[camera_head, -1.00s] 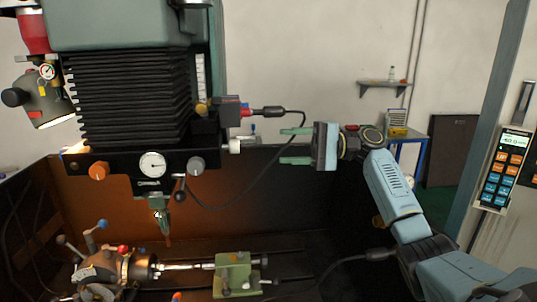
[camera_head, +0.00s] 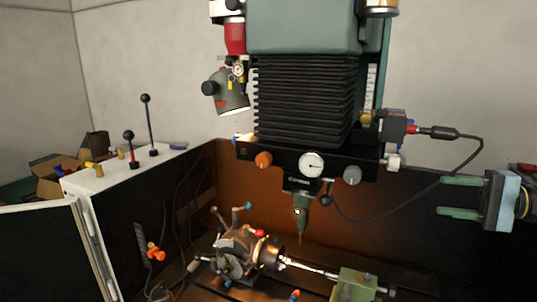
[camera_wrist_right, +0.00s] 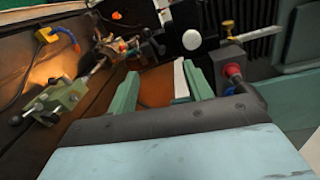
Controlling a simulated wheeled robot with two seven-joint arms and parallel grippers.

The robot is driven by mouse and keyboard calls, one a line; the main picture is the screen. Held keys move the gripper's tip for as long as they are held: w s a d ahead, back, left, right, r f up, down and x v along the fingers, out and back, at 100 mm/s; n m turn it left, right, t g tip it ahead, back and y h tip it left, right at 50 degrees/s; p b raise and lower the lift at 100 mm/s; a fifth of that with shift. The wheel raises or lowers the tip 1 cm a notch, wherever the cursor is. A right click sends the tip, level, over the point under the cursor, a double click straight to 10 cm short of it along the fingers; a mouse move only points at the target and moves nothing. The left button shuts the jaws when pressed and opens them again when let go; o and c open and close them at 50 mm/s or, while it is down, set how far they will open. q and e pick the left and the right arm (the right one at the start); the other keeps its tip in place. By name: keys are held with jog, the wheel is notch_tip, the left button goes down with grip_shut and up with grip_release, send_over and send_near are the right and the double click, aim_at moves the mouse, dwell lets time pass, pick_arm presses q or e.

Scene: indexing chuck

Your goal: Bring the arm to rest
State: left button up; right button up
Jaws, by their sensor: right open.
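My right gripper (camera_head: 460,197) is at the right edge of the head view, its two green fingers apart and nothing between them. My left gripper is not in view.
The indexing chuck (camera_head: 240,252) and green tailstock (camera_head: 355,284) sit on the machine bed below the spindle (camera_head: 300,210). A hanging cable loops between the machine head and my right gripper. A white cabinet with levers (camera_head: 120,175) stands at left.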

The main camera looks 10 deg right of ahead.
jog(key=s+a+f+n+g+h, duration=0.25)
jog(key=a+f, duration=0.25)
jog(key=f, duration=0.4)
jog(key=s+a+f+n+g+h, duration=0.1)
jog(key=s+a+f+h, duration=0.15)
jog(key=a+f, duration=0.45)
jog(key=s+a+f+n+g+h, duration=0.1)
jog(key=s+a+f+g+h, duration=0.15)
jog(key=f, duration=0.85)
jog(key=s+a+f+n+h, duration=0.3)
jog(key=s+a+f, duration=0.3)
jog(key=s, duration=0.4)
jog(key=s+a+n+h, duration=0.2)
jog(key=s+h, duration=0.2)
jog(key=s, duration=0.6)
notch_tip(320, 180, down, 29)
jog(key=s+b, duration=0.1)
jog(key=b, duration=0.5)
jog(key=s+d+f+g+b, duration=0.1)
jog(key=s+d+f+b, duration=0.2)
jog(key=s+f, duration=1.4)
jog(key=shift+d+f+n+g+b, duration=0.2)
jog(key=shift+f+n+g+b, duration=0.2)
jog(key=shift+f+b, duration=1.15)
